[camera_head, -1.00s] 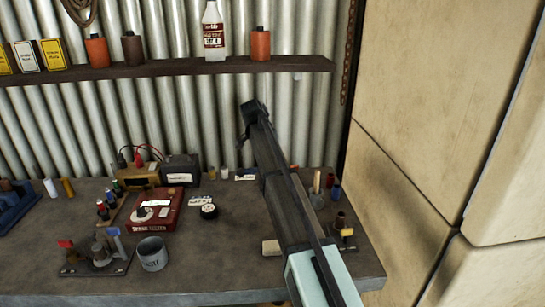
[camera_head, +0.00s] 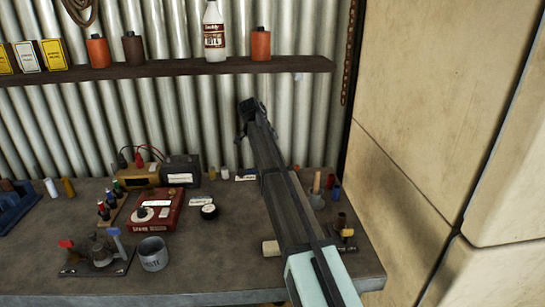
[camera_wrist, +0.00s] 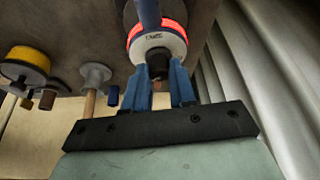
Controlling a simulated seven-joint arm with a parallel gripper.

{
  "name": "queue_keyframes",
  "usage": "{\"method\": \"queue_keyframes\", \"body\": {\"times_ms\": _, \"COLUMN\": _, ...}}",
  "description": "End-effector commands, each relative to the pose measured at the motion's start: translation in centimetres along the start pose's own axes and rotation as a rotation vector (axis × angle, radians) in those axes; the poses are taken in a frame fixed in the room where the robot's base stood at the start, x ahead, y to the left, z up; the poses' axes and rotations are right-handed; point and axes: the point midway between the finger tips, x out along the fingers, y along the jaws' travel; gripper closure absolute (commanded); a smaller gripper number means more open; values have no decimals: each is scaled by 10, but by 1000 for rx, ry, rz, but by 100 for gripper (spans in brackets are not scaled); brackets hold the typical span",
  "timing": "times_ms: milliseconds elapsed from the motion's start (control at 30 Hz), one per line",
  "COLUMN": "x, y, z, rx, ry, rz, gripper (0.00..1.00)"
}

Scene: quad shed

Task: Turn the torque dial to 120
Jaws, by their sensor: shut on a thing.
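My gripper (camera_wrist: 158,86) has blue fingers, seen in the wrist view. They are shut on a dark knob (camera_wrist: 157,66) at the middle of a round white face (camera_wrist: 158,42). A glowing red ring (camera_wrist: 133,33) surrounds that face. The small lettering on the face cannot be read, so I cannot tell its setting. In the head view my arm hides the fingers and the held knob. A red box (camera_head: 170,214) with a round white dial and dark knob stands on the bench left of my arm. Its markings are too small to read.
The grey bench (camera_head: 228,260) is clear just left of my arm. A beige piece (camera_head: 270,248) lies beside my arm. A shelf (camera_head: 190,68) crosses the corrugated wall above.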

Motion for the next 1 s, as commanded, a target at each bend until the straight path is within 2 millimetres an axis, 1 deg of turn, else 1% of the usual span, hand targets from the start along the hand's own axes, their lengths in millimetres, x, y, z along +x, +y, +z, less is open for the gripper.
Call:
{"method": "queue_keyframes", "body": {"times_ms": 67, "x": 0, "y": 0, "z": 0, "rx": -1, "ry": -2, "rz": 0, "gripper": 100}}
{"method": "queue_keyframes", "body": {"times_ms": 100, "x": 0, "y": 0, "z": 1, "rx": -1, "ry": -2, "rz": 0, "gripper": 71}}
{"method": "queue_keyframes", "body": {"times_ms": 333, "x": 0, "y": 0, "z": 0, "rx": -1, "ry": -1, "rz": 0, "gripper": 49}}
{"method": "queue_keyframes", "body": {"times_ms": 667, "x": -2, "y": 0, "z": 0, "rx": -1, "ry": -1, "rz": -1, "gripper": 49}}
{"method": "queue_keyframes", "body": {"times_ms": 867, "x": -19, "y": -1, "z": 0, "rx": -2, "ry": -1, "rz": -3, "gripper": 49}}
{"method": "queue_keyframes", "body": {"times_ms": 1000, "x": -38, "y": -1, "z": 0, "rx": -2, "ry": -1, "rz": -2, "gripper": 49}}
